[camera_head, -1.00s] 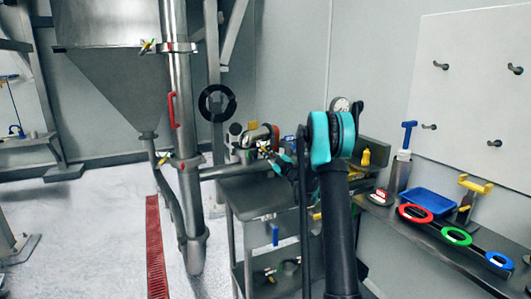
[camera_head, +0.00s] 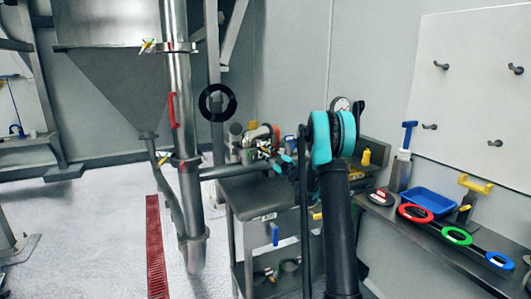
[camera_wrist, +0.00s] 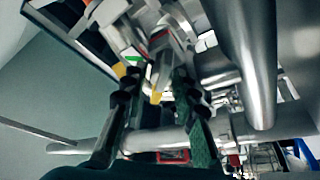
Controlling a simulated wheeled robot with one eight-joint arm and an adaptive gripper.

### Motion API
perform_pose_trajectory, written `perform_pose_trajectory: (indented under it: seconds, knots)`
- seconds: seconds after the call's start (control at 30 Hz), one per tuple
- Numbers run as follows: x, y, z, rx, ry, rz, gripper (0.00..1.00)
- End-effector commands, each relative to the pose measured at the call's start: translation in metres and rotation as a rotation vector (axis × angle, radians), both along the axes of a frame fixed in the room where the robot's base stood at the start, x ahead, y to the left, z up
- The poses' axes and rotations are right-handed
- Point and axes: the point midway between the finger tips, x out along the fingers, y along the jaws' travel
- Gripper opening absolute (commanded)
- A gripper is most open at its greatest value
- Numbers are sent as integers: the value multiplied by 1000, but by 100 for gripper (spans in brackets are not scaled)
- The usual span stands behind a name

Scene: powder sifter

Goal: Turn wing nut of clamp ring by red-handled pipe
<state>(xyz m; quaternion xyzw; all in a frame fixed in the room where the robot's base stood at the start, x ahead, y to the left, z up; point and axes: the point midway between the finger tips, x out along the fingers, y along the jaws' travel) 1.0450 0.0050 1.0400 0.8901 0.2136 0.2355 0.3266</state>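The pipe with the red handle (camera_head: 173,110) stands upright at left centre in the head view. One clamp ring (camera_head: 178,47) is around it above the handle, with a small wing nut (camera_head: 148,45) on its left. Another clamp ring (camera_head: 185,163) is below the handle, with a small coloured wing nut (camera_head: 163,159) on its left. My gripper (camera_head: 270,155) is to the right of the pipe, apart from it, by the bench; my arm partly hides it. In the wrist view its fingers (camera_wrist: 155,75) are spread, with a yellow-tipped part (camera_wrist: 155,97) visible between them; contact is unclear.
A metal bench (camera_head: 255,193) with crowded fittings stands right of the pipe. A side shelf (camera_head: 430,232) holds a blue tray (camera_head: 430,201) and coloured rings. A hopper (camera_head: 105,80) is at left. A red floor grate (camera_head: 156,245) lies before the pipe.

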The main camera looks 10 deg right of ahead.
Motion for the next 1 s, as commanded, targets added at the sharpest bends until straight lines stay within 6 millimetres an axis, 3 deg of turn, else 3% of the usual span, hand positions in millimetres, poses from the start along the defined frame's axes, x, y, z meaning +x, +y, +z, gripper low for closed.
perform_pose_trajectory:
  seconds: [0.6,1.0]
  knots:
    - [-83,-56,-29,0,0,-2,28]
    - [-94,-62,-33,0,0,0,28]
